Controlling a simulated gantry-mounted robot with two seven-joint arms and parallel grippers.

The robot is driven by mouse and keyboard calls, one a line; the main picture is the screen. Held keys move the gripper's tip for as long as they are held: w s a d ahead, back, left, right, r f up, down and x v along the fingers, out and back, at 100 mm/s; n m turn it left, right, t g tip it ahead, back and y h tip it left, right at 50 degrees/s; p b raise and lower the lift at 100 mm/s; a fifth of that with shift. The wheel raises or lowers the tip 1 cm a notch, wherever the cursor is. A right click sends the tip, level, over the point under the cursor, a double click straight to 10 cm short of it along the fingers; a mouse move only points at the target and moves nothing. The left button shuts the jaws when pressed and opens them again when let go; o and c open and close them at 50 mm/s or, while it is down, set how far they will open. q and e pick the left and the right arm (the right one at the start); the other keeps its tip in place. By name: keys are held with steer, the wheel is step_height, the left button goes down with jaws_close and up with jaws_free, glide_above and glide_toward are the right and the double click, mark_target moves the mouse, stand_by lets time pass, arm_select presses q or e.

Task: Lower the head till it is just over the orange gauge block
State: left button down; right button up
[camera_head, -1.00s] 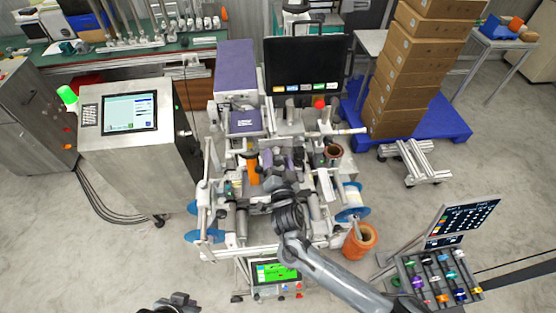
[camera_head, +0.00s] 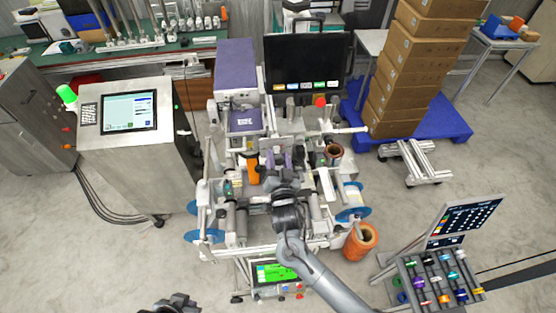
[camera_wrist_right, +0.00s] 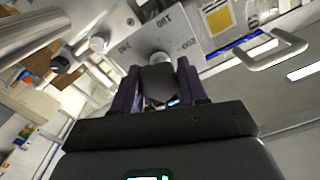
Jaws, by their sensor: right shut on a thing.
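The orange gauge block (camera_head: 253,170) stands upright on the machine (camera_head: 232,218), left of my right gripper. My right gripper (camera_wrist_right: 159,70) has its purple fingers shut on a dark rounded knob (camera_wrist_right: 158,86). Just beyond the knob is a grey plate (camera_wrist_right: 165,38) with a printed number scale. In the head view my right wrist (camera_head: 287,208) covers the gripped part. I cannot make out the head itself or its gap to the block. The block does not show in the wrist view. My left gripper (camera_head: 176,303) is at the bottom edge, away from the machine; its jaws are unclear.
A dark monitor (camera_head: 306,62) stands behind the machine. A control cabinet (camera_head: 135,150) is at the left. An orange roll (camera_head: 361,242) stands on the floor at the right. A green-screened panel (camera_head: 276,272) sits at the front, and a rack of coloured parts (camera_head: 435,280) at lower right.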

steer(key=n, duration=0.1)
steer(key=n+p, duration=0.1)
steer(key=n, duration=0.1)
steer(key=shift+r, duration=0.3)
steer(key=shift+a+r+n, duration=0.1)
steer(key=shift+n, duration=0.5)
steer(key=shift+r, duration=0.1)
steer(key=o, duration=1.1)
steer(key=shift+c, duration=0.2)
steer(key=shift+f, duration=0.25)
steer(key=shift+s+f, duration=0.1)
